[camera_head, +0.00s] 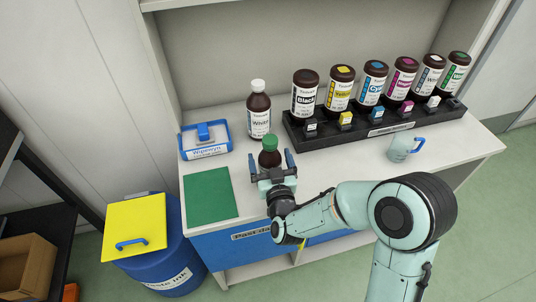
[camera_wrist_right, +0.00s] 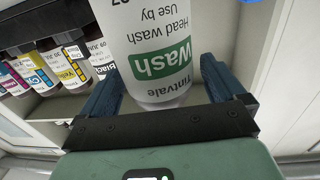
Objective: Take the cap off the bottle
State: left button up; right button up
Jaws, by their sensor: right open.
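A small dark bottle with a green cap (camera_head: 269,143) stands upright near the front edge of the counter. The cap is on it. In the right wrist view the bottle (camera_wrist_right: 150,45) appears upside down, with a white label reading "Wash" and "Head wash"; its cap is out of that view. My right gripper (camera_head: 271,163) is open, with one blue finger on each side of the bottle. In the wrist view its fingers (camera_wrist_right: 162,88) flank the bottle, with a gap at the right finger; contact at the left one is unclear. My left gripper is not in view.
A white-capped bottle (camera_head: 258,112) stands behind. A black rack (camera_head: 376,127) holds several ink bottles at the right. A blue wipes box (camera_head: 205,140) and a green mat (camera_head: 210,194) lie left, a mug (camera_head: 402,148) right. A blue waste bin (camera_head: 170,268) with yellow lid stands on the floor.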

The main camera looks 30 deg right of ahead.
jog(key=shift+w+d, duration=0.1)
jog(key=shift+w, duration=0.2)
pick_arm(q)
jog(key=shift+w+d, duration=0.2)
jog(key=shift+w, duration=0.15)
pick_arm(e)
jog(key=shift+s, duration=0.15)
jog(key=shift+c, duration=0.4)
jog(key=c, duration=1.1)
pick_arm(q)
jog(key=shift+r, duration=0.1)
pick_arm(e)
jog(key=shift+r, duration=0.1)
pick_arm(q)
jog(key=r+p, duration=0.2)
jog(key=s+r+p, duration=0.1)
jog(key=p, duration=0.1)
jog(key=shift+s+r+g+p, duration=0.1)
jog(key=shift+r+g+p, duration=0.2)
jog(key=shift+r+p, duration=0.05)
pick_arm(e)
notch_tip(320, 180, up, 20)
jog(key=shift+f, duration=0.1)
